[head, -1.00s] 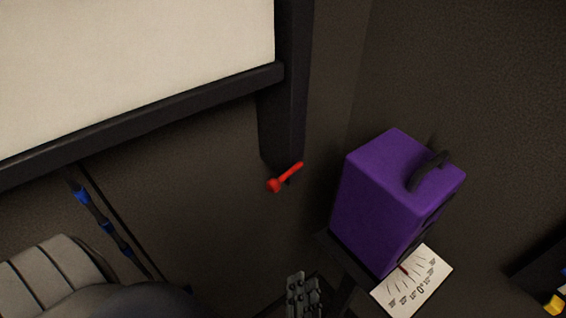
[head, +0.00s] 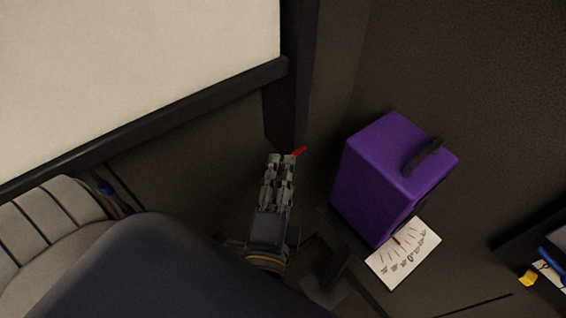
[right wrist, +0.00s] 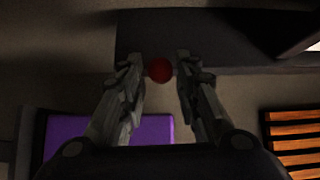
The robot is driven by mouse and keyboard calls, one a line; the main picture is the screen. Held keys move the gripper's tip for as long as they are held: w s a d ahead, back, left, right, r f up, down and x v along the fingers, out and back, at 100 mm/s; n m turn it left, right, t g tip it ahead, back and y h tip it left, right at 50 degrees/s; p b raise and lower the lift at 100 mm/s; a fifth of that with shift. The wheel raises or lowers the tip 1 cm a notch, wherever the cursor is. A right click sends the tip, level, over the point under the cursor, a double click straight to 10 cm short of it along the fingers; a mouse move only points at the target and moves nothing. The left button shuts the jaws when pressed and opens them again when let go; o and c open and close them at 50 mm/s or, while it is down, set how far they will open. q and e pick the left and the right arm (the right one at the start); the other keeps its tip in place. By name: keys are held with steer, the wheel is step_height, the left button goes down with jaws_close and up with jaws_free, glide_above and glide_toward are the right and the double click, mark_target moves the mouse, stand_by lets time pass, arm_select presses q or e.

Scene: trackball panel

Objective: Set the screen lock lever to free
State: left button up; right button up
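The red lever (head: 299,151) sits at the lower end of the dark screen post. In the head view only its tip shows; the rest is hidden behind my right gripper (head: 281,158). In the right wrist view the lever's round red knob (right wrist: 160,70) lies between the two fingertips of my right gripper (right wrist: 160,74). The fingers are apart, with a narrow dark gap on each side of the knob. I cannot tell how deep the knob is between them. The screen (head: 130,70) is a pale panel in a dark frame. My left gripper is not in view.
A purple box (head: 385,175) with a black handle stands right of the gripper. A grey ribbed surface (head: 45,225) is at the lower left.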

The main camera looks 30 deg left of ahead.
steer(key=shift+x, duration=1.4)
steer(key=shift+d, duration=0.1)
jaws_close()
